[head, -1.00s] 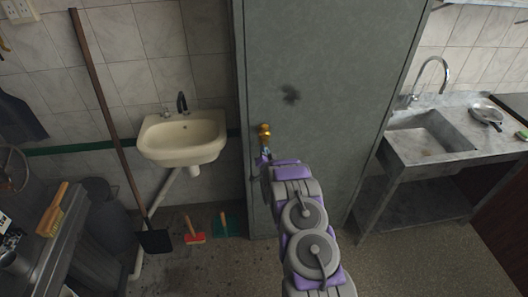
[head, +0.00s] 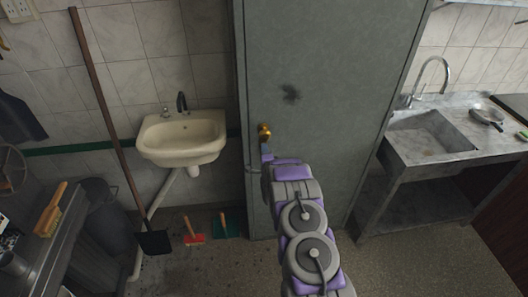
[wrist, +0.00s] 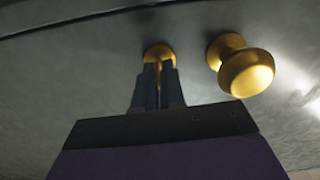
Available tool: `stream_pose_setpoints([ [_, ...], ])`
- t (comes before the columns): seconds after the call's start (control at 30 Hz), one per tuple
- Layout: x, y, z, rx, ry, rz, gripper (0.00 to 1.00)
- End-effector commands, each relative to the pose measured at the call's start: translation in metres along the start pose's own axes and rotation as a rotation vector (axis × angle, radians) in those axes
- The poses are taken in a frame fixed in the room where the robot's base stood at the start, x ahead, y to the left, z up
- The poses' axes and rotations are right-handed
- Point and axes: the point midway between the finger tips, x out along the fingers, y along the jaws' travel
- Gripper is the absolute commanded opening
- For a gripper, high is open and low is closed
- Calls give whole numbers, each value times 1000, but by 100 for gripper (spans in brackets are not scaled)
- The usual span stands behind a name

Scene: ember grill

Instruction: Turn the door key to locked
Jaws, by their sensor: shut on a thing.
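The grey door (head: 325,100) stands closed in front of me. A round brass knob (head: 264,130) sits near its left edge; it shows large in the wrist view (wrist: 245,70). Beside the knob, in the wrist view, is a brass lock plate with the door key (wrist: 158,56) in it. My gripper (wrist: 158,88) is shut on the key, its two dark fingers on either side of the key's thin brass part. In the head view my gripper (head: 267,155) is just below the knob, and the key is hidden there. The fingers cover much of the key, so its exact angle is hard to tell.
A cream washbasin (head: 182,138) hangs left of the door, with a long-handled tool (head: 110,120) leaning beside it. Floor right of my arm is clear.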

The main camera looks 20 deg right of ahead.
Motion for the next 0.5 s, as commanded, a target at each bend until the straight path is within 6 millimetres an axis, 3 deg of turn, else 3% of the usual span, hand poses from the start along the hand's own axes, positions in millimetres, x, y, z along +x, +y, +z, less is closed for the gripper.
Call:
stream_pose_setpoints([
  [0.5,-1,4,-3,64,6,8,0],
])
